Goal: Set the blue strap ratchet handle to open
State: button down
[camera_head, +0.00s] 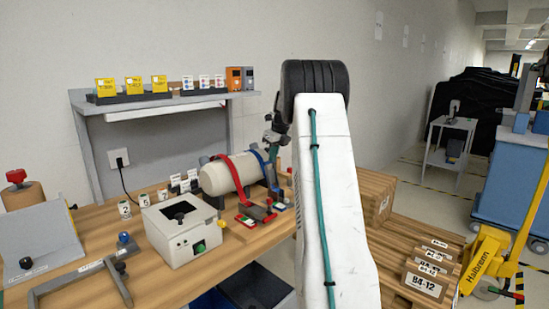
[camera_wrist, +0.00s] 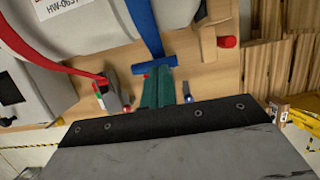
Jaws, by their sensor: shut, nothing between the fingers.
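A white cylinder (camera_head: 222,177) lies on the wooden workbench with a red strap (camera_head: 240,178) and a blue strap (camera_head: 262,165) over it. The blue strap also shows in the wrist view (camera_wrist: 144,28). It runs down to a blue crossbar (camera_wrist: 155,63) of its ratchet. My gripper (camera_wrist: 157,72) is shut and empty, its teal fingers over the blue ratchet with their tips close to the crossbar. I cannot tell whether they touch. The fingers and the dark wrist plate hide most of the blue ratchet, so its handle position is unclear. In the head view, my gripper (camera_head: 270,150) is beside the cylinder.
The red ratchet (camera_head: 257,213) sits just left of the blue one. A white box (camera_head: 183,232) with a dark opening stands in front of the cylinder. A shelf (camera_head: 150,103) with small boxes is behind. Wooden crates (camera_head: 410,255) stand on the right.

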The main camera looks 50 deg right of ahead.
jog(key=shift+w, duration=0.3)
dwell(0.4)
jog(key=shift+w+r, duration=0.1)
jog(key=shift+r, duration=0.05)
notch_tip(320, 180, up, 9)
jog(key=w, duration=0.2)
jog(key=shift+w+r, duration=0.15)
jog(key=shift+r, duration=0.05)
